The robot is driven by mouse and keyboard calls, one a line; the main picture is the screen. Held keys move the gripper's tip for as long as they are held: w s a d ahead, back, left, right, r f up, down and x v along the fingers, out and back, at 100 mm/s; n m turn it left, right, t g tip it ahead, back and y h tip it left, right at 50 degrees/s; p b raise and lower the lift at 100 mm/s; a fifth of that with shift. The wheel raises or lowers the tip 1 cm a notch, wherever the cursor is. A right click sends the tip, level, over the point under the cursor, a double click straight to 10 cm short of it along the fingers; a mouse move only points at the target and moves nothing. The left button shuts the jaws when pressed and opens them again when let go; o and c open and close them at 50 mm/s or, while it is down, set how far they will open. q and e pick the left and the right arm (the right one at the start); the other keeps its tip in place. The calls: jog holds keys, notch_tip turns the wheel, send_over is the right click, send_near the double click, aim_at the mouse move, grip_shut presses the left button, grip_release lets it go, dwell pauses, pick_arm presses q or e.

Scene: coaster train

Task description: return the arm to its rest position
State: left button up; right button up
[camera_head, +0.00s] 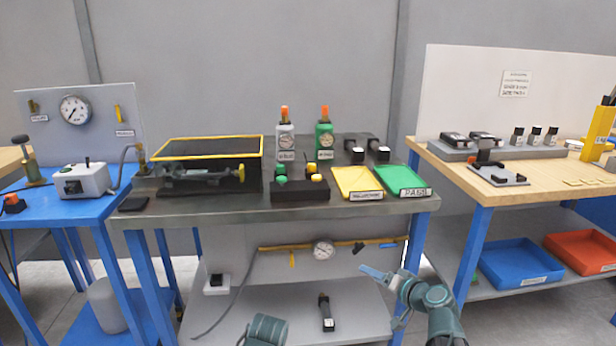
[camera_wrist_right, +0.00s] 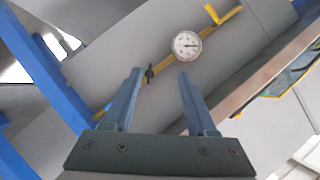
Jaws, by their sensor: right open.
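My right gripper (camera_head: 376,273) is in front of the middle bench's lower part, below the tabletop, with its arm coming in from the lower right. In the right wrist view its two blue fingers (camera_wrist_right: 160,76) are apart with nothing between them. Beyond them are a yellow pipe and a round gauge (camera_wrist_right: 186,45), and I see no contact. A teal part of my left arm (camera_head: 262,330) shows at the bottom edge of the head view; its gripper is not visible.
The middle bench (camera_head: 230,208) holds a green tray (camera_head: 402,180), a yellow tray (camera_head: 357,181), two bottles and a black rack. Its lower shelf (camera_head: 350,300) is close to my right gripper. A wooden-topped bench (camera_head: 450,172) stands to the right, a blue bench (camera_head: 75,208) to the left.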

jog(key=s+a+f+n+g+y, duration=0.1)
jog(key=s+a+f+n+g, duration=0.15)
jog(key=a, duration=0.25)
jog(key=s+a+f+n+g, duration=0.1)
jog(key=s+a+f+g, duration=0.15)
jog(key=a, duration=0.35)
jog(key=s+a+f+n+g+h, duration=0.25)
jog(key=s+f+g+h, duration=0.2)
jog(key=s, duration=0.45)
jog(key=s+a+f+n+g+h, duration=0.25)
jog(key=s+a+f, duration=0.2)
jog(key=s, duration=0.35)
notch_tip(320, 180, up, 30)
jog(key=p, duration=2.9)
jog(key=shift+s+d+f+g+h+p, duration=0.2)
jog(key=shift+g+h+p, duration=0.1)
jog(key=shift+g+h, duration=0.1)
